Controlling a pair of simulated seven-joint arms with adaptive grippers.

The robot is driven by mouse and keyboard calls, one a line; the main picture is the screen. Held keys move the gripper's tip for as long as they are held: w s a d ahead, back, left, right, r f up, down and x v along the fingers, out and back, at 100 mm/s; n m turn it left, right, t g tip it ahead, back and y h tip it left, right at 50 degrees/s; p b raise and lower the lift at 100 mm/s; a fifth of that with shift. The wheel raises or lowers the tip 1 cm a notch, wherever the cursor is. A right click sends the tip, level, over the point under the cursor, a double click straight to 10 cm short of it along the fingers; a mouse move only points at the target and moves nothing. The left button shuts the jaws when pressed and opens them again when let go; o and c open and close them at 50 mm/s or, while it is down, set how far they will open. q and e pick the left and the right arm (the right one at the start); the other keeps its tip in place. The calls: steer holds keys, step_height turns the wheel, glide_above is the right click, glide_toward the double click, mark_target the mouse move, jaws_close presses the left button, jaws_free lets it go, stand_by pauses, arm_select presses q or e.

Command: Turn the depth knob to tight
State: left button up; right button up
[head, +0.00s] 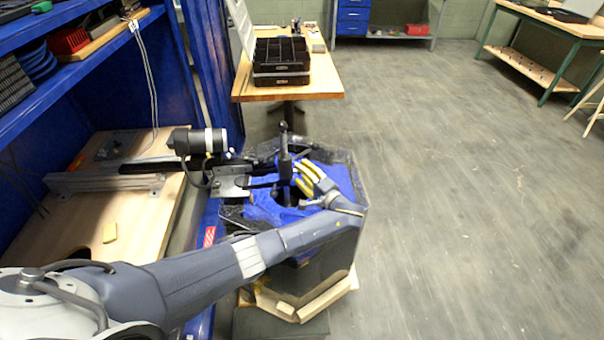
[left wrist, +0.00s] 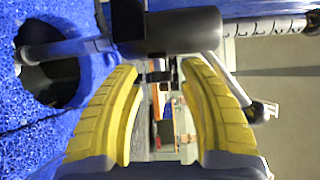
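The thruster assembly is mounted at the tank (head: 345,160), with a dark cylinder (head: 190,141) banded in white at its left end. A black upright part (head: 285,155) stands near the middle. I cannot tell for sure which part is the depth knob. My left gripper (head: 301,174) has yellow fingers and is right beside the upright part. In the left wrist view, the gripper (left wrist: 160,75) has its fingers apart, with a black cylinder (left wrist: 165,30) across in front of the tips. Contact cannot be told. My right gripper is not in view.
Blue foam (head: 270,207) with a round hole lines the tank. A metal lever with a rounded end (left wrist: 262,110) is close to the right finger. A wooden bench (head: 150,205) lies left, and a table with black trays (head: 281,58) stands behind. The floor (head: 450,200) at right is clear.

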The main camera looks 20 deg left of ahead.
arm_select(q)
jaws_close()
steer(key=shift+d+r, duration=0.1)
steer(key=shift+r, duration=0.05)
stand_by(0.7)
steer(key=shift+h, duration=0.4)
steer(key=shift+w+r+m+g+h, duration=0.1)
steer(key=shift+m+g+h, duration=0.7)
steer(key=shift+g, duration=0.2)
steer(key=shift+w+r+m+g+h, duration=0.1)
steer(key=shift+m+g+h, duration=0.7)
steer(key=shift+g, duration=0.2)
steer(key=shift+s, duration=0.1)
steer(key=shift+c, duration=1)
jaws_free()
steer(key=shift+d+f, duration=0.1)
steer(key=o, duration=0.5)
steer(key=shift+c, duration=0.2)
